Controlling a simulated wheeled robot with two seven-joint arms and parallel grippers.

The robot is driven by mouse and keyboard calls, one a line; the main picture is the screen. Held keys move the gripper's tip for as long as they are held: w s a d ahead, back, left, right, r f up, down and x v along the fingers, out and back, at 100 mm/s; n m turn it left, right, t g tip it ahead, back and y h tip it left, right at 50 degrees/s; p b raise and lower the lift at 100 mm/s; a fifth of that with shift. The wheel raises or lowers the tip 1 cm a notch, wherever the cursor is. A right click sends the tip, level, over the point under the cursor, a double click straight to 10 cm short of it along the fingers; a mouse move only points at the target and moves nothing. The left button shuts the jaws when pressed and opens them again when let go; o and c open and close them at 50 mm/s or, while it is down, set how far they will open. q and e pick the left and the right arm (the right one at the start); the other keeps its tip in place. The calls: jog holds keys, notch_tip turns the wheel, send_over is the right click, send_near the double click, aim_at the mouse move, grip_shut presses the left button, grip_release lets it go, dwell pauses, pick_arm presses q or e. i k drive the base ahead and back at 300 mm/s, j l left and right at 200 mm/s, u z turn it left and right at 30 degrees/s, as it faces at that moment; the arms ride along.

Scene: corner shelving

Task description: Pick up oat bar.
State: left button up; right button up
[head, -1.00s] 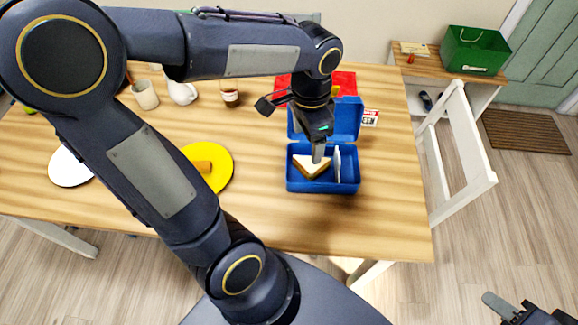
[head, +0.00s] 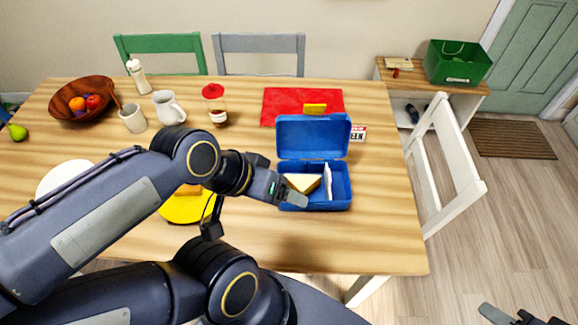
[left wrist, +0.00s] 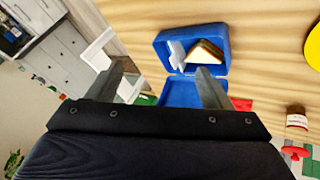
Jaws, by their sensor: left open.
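No thing is plainly an oat bar. A small yellow block (head: 315,109) lies at the red mat's front edge, behind the lunch box lid; a brown piece (head: 188,190) lies on the yellow plate (head: 174,212), partly hidden by my left arm. I cannot tell if either is the oat bar. The open blue lunch box (head: 313,138) holds a sandwich (head: 303,183) and a white upright piece (head: 328,181). My left gripper (head: 283,184) is open and empty at the box's left side; the left wrist view shows its spread fingers (left wrist: 160,82). My right gripper (head: 512,314) is cut off at bottom right.
The red mat (head: 285,101) lies behind the box, with a small printed card (head: 358,133) beside the lid. A red-topped jar (head: 216,105), white jug (head: 168,107), mug (head: 133,119) and fruit bowl (head: 66,99) stand at the back left. A white chair (head: 448,165) stands at right.

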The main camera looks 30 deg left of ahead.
aim_at(188, 190)
jog(key=u, duration=2.25)
jog(key=i+j+u, duration=0.2)
jog(key=j, duration=0.2)
jog(key=j+u, duration=0.2)
jog(key=j, duration=0.15)
